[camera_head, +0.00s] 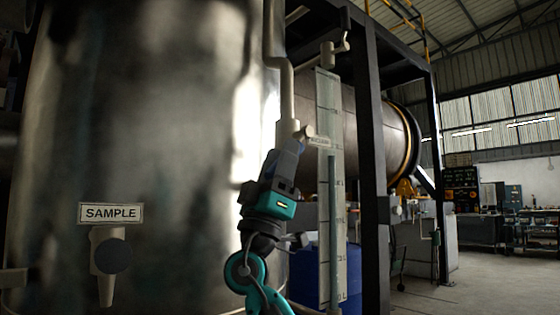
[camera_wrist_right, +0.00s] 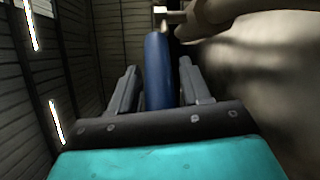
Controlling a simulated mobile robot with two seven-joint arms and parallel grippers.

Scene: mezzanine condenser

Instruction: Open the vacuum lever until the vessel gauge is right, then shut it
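The vacuum lever's blue handle (camera_wrist_right: 158,75) stands between the fingers of my right gripper (camera_wrist_right: 158,88) in the right wrist view. The fingers look apart, with a narrow gap beside the handle. In the head view my right gripper (camera_head: 287,160) reaches up to the lever, just below a pale pipe, and hides most of the handle. A small label (camera_head: 320,142), too small to read surely, sits beside the lever. The tall vessel gauge (camera_head: 328,105) is a pale upright strip with scale marks right of the gripper. My left gripper is not in view.
A large metal vessel (camera_head: 150,130) fills the left, with a SAMPLE sign (camera_head: 111,213) above a sample valve (camera_head: 107,262). A dark steel post (camera_head: 373,170) and a blue drum (camera_head: 305,268) stand close by the gauge. Open floor (camera_head: 490,285) lies at right.

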